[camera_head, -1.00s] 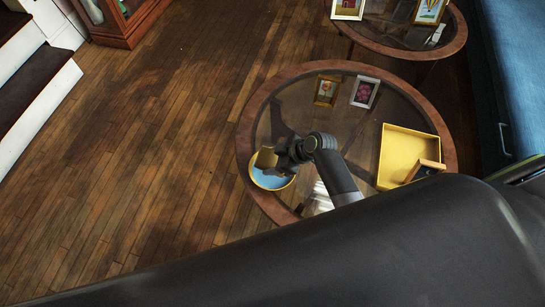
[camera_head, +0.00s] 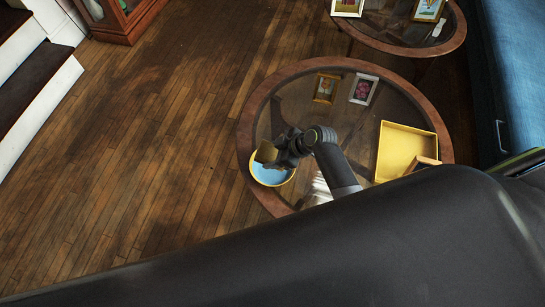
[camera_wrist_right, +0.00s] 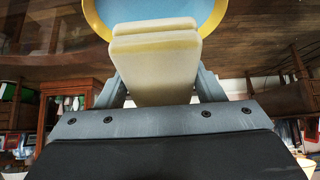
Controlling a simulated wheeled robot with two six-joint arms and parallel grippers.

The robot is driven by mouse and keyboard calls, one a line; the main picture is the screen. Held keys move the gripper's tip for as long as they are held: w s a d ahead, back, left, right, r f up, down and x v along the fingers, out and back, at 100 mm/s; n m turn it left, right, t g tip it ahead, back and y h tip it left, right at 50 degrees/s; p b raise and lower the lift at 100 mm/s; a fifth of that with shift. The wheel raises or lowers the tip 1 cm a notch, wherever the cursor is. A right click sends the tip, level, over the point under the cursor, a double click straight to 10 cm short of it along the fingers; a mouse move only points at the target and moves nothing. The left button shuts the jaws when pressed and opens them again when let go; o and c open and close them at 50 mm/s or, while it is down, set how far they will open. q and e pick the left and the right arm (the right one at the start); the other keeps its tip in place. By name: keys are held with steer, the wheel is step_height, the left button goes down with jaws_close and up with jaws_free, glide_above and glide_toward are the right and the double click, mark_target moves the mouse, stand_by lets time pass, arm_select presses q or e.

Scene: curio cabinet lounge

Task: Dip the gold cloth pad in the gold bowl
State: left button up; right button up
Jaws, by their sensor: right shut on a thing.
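The gold cloth pad (camera_head: 266,152) is a small tan block at the tip of my right gripper (camera_head: 278,156), which is shut on it. In the right wrist view the pad (camera_wrist_right: 155,62) looks pale cream and layered, held between the two fingers. The gold bowl (camera_head: 270,175) has a yellow rim and blue inside and sits at the left edge of the round glass table. The pad is over the bowl's far side in the head view. The bowl (camera_wrist_right: 160,15) lies beyond the pad in the wrist view. I cannot tell whether they touch. My left gripper is not in view.
The round table (camera_head: 246,140) also holds a yellow tray (camera_head: 398,145) with a wood-coloured block on its near edge, and two small picture frames at the back. A second round table (camera_head: 375,42) stands behind. A blue sofa (camera_head: 520,70) is at right.

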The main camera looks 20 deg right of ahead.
stand_by(0.3)
step_height(320, 180, up, 5)
steer(key=p, duration=0.5)
steer(key=shift+r, duration=0.1)
stand_by(0.5)
